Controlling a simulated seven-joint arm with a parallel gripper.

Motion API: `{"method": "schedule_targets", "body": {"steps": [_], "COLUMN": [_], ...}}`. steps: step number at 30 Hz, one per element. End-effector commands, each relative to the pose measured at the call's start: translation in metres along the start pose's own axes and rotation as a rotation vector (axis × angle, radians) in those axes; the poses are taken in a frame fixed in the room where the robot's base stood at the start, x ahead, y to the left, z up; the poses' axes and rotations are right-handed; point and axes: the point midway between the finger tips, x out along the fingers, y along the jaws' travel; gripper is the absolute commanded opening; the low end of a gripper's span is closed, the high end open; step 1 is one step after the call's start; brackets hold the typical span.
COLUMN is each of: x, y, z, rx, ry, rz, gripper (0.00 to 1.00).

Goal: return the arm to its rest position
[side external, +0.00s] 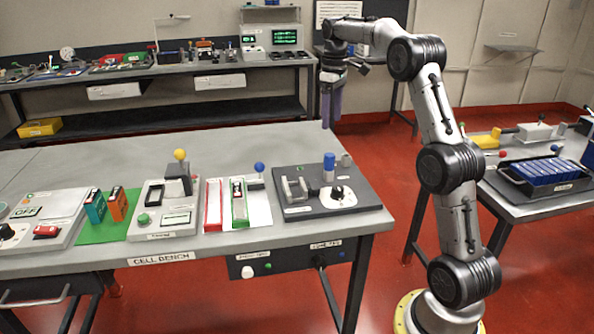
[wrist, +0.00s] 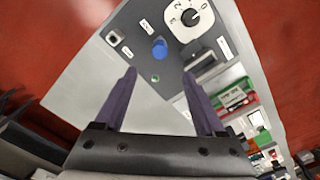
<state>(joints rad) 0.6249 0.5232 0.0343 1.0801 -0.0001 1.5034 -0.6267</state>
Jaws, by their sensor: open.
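My gripper (side external: 331,100) is raised above the far right edge of the cell bench (side external: 290,147), with its purple fingers pointing down. In the wrist view the two fingers of my gripper (wrist: 159,80) are spread apart with nothing between them. Beyond the fingertips lies the dark grey device with a blue cylinder (wrist: 160,48) and a white numbered dial (wrist: 188,18). The gripper touches nothing that I can see.
On the bench stand a dark grey device (side external: 300,212), red and green trays (side external: 213,205), a tester with a yellow knob (side external: 180,155) and a green mat (side external: 95,232). A side table at right holds a crate of blue cells (side external: 550,172). The bench's back half is clear.

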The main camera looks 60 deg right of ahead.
Motion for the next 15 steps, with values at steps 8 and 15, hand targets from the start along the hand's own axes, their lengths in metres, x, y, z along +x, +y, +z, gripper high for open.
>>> {"method": "schedule_targets", "body": {"steps": [8,15], "x": [-0.073,-0.118], "y": [-0.074,-0.171], "z": [-0.001,0.051], "rx": [-0.130,-0.243], "ry": [0.105,0.208], "rz": [0.066,0.103], "gripper": [0.72,0.72]}}
